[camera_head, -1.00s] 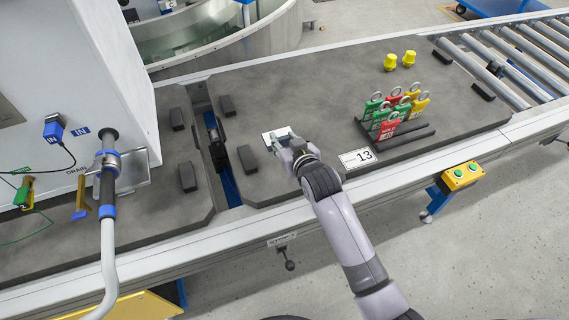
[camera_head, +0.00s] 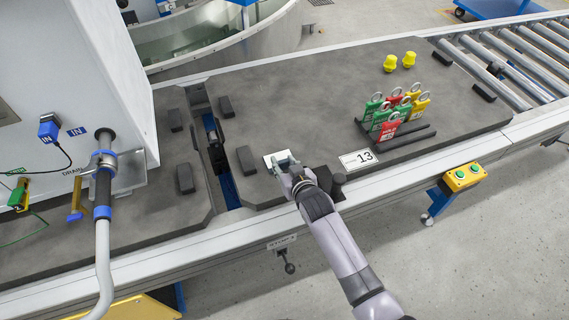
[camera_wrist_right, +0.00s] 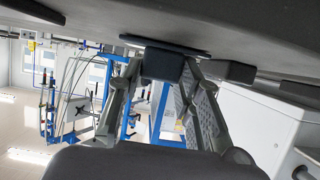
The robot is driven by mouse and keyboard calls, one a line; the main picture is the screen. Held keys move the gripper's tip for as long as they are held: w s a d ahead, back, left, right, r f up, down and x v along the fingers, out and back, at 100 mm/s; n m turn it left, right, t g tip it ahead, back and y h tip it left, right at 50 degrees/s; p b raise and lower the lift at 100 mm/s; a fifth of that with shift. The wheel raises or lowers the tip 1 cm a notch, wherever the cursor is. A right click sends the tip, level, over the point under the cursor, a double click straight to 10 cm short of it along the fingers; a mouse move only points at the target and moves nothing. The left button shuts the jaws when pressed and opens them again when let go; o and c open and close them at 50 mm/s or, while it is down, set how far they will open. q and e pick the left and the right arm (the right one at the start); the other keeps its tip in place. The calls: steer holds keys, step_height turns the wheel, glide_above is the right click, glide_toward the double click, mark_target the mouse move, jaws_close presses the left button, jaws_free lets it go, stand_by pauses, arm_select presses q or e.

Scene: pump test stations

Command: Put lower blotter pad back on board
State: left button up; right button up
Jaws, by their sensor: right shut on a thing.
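The blotter pad (camera_head: 271,160) shows as a small whitish square at the left part of the dark grey board (camera_head: 330,110), with my right gripper (camera_head: 283,165) over it. In the right wrist view my gripper's fingers (camera_wrist_right: 162,80) are on both sides of a dark block (camera_wrist_right: 163,64), with a thin plate (camera_wrist_right: 150,42) between the block and the grey surface. My right gripper is shut on this pad. The plate is close to the board; I cannot tell whether it touches. My left gripper is not in view.
A dark block (camera_head: 246,160) lies just left of the pad. A "13" label (camera_head: 358,159), a rack of coloured tags (camera_head: 395,112) and two yellow caps (camera_head: 399,61) are to the right. A gap with a blue rail (camera_head: 228,186) separates the left board (camera_head: 150,215).

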steer(key=o, duration=1.2)
steer(key=shift+f, duration=0.1)
steer(key=shift+c, duration=0.2)
steer(key=shift+s, duration=0.2)
steer(key=p+v, duration=0.1)
steer(key=v, duration=1)
steer(key=shift+s+d+r+p, duration=0.15)
steer(key=shift+s+r+p, duration=0.15)
steer(key=shift+r+p, duration=0.1)
steer(key=shift+f, duration=0.1)
